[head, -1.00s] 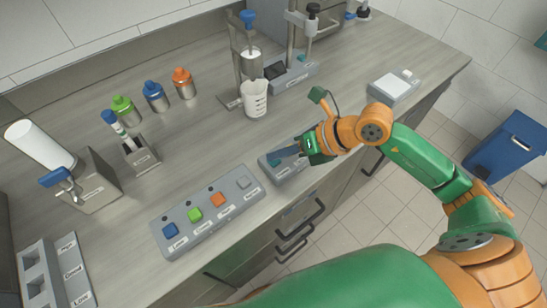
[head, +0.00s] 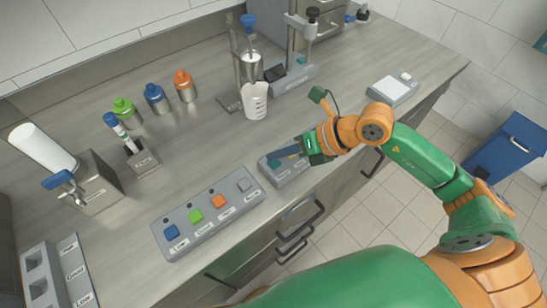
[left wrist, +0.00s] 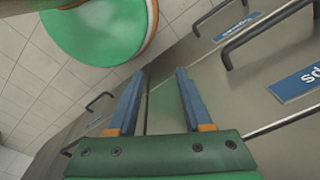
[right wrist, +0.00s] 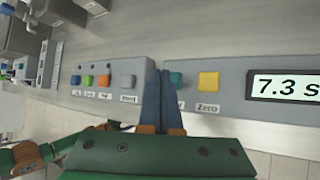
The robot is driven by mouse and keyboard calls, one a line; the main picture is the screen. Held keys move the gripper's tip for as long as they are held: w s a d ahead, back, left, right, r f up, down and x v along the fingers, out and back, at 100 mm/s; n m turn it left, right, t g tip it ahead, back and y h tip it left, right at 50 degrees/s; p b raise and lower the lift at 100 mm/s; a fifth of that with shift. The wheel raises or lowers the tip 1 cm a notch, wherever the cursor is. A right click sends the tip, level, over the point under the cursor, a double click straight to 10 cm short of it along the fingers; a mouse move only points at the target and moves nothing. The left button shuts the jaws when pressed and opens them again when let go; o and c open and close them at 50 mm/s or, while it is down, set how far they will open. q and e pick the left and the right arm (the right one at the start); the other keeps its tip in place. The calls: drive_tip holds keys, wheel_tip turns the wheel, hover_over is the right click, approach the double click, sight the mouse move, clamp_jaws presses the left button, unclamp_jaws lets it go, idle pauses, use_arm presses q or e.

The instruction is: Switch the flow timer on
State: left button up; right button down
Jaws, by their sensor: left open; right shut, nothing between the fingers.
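The flow timer is a grey box (head: 290,174) at the counter's front edge in the head view, partly hidden by my right gripper (head: 276,161). In the right wrist view its grey face (right wrist: 232,112) carries a display (right wrist: 286,87) reading 7.3 s, a yellow button (right wrist: 208,81) labelled Zero and a teal button (right wrist: 178,79). The shut, empty fingers of my right gripper (right wrist: 161,72) overlap the teal button's left side and part of its label; I cannot tell whether they touch it. My left gripper (left wrist: 158,75) is open and empty, facing the drawer fronts.
A button panel (head: 207,232) with blue, green, orange and grey buttons lies left of the timer. A beaker (head: 254,104) stands under the filler behind it. Several capped bottles (head: 156,98) stand at the back. A scale (head: 392,91) is at the right.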

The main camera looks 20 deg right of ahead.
sight(279, 164)
wheel_tip(279, 164, up, 6)
drive_tip(key=p, duration=0.4)
drive_tip(key=shift+p, duration=0.4)
